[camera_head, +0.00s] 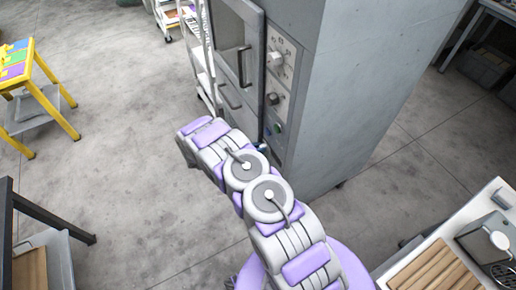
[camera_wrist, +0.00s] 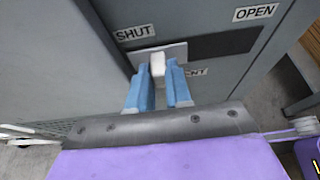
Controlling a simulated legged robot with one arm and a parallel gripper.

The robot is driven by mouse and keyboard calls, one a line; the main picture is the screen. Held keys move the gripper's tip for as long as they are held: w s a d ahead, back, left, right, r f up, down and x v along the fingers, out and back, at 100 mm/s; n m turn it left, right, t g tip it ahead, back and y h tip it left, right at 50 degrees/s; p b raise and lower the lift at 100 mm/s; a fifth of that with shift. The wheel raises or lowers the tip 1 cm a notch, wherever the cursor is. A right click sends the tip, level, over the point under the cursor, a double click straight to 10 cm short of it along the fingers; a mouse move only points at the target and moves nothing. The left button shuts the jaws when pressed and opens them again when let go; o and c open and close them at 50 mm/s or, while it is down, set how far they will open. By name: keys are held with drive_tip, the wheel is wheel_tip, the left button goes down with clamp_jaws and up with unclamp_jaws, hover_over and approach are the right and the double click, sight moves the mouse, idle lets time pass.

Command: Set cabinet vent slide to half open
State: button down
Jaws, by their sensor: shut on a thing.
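The grey cabinet (camera_head: 345,90) stands ahead of my arm in the head view. In the wrist view, the vent slide's dark slot (camera_wrist: 225,46) runs between a SHUT label (camera_wrist: 136,32) on the left and an OPEN label (camera_wrist: 255,12) on the right. The slide's pale knob (camera_wrist: 157,66) sits on a light plate (camera_wrist: 160,54) nearer the SHUT end. My gripper (camera_wrist: 160,80) has its blue fingers on either side of the knob, shut on it. A lower label ending in "NT" is partly hidden by a finger.
The cabinet front has a door with a dark handle (camera_head: 244,66) and a knob panel (camera_head: 280,75). A white cart (camera_head: 202,62) stands behind it. A yellow table (camera_head: 22,68) is at the left and a white worktop (camera_head: 455,235) at the lower right. Open floor lies left of my arm.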

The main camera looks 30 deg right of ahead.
drive_tip(key=shift+s+p, duration=0.3)
drive_tip(key=shift+s, duration=1.75)
drive_tip(key=c, duration=1)
unclamp_jaws()
drive_tip(key=shift+c, duration=0.2)
drive_tip(key=p+v, duration=0.3)
drive_tip(key=v, duration=1.4)
drive_tip(key=shift+a+p, duration=0.15)
drive_tip(key=shift+p, duration=0.2)
